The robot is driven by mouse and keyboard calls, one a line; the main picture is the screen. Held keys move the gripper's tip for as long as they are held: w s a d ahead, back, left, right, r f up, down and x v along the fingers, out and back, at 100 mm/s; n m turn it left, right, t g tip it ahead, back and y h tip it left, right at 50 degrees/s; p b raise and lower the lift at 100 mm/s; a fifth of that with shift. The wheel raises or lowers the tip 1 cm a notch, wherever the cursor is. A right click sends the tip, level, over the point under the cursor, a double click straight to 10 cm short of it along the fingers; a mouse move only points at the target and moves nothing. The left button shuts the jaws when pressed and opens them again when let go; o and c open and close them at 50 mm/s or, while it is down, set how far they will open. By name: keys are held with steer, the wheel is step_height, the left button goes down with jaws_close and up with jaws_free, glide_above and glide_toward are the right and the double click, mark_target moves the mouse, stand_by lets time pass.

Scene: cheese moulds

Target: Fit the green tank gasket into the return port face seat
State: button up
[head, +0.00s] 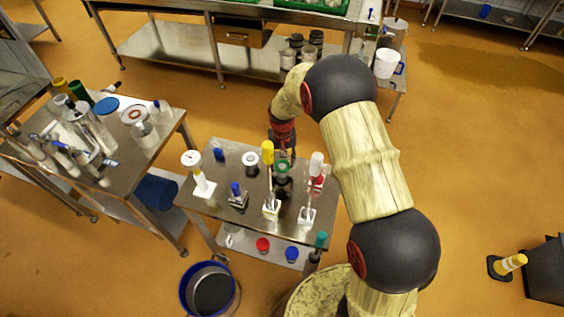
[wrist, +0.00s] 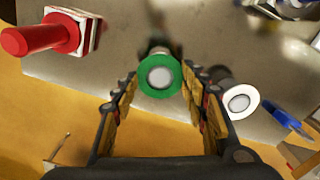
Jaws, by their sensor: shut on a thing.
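The green tank gasket (wrist: 145,87) is a flat green ring between my fingertips in the wrist view. My gripper (wrist: 161,77) is shut on it, with one finger at each side. A round pale grey face with a white rim shows through the ring, on a short post behind it. I cannot tell whether the gasket touches that face or is seated. In the head view the green ring (head: 283,165) shows just below my gripper (head: 283,154), over the small steel table. No label shows which port is the return port.
A similar port with a white ring (wrist: 251,99) stands close to my right finger; it also shows in the head view (head: 250,158). A red-handled fixture (wrist: 40,37) is at upper left in the wrist view. Yellow-topped (head: 267,153) and white-topped (head: 316,163) uprights stand nearby.

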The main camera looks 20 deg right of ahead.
steer(key=shift+f, duration=0.15)
steer(key=o, duration=0.7)
steer(key=shift+o, duration=0.3)
